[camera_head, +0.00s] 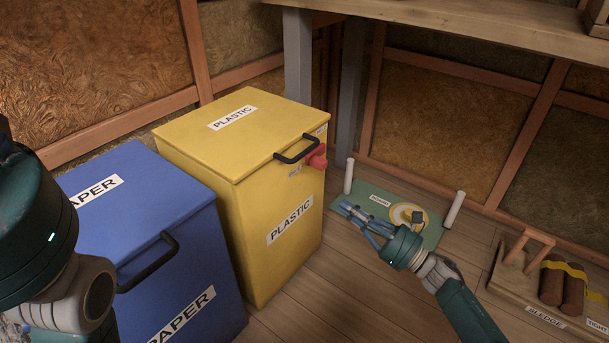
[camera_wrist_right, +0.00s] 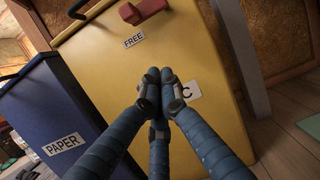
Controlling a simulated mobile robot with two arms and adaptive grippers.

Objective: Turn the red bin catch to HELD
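The red catch (camera_head: 316,157) is on the front of the yellow PLASTIC bin (camera_head: 255,210), just below the lid's black handle. In the right wrist view the red catch (camera_wrist_right: 147,10) is at the top edge, partly cut off, above a FREE label (camera_wrist_right: 133,41). Another small label (camera_head: 321,130) above the catch is too small to read. My right gripper (camera_head: 347,210) is apart from the catch, lower and to its right. In the right wrist view its fingertips (camera_wrist_right: 160,80) are together and empty before the bin's front. My left arm shows at the left; its gripper is out of view.
A blue PAPER bin (camera_head: 150,240) stands left of the yellow one. A green mat (camera_head: 432,240) with white posts lies on the floor behind my right gripper. A wooden board (camera_head: 500,287) with brown rolls is at right. A workbench (camera_head: 480,25) stands behind.

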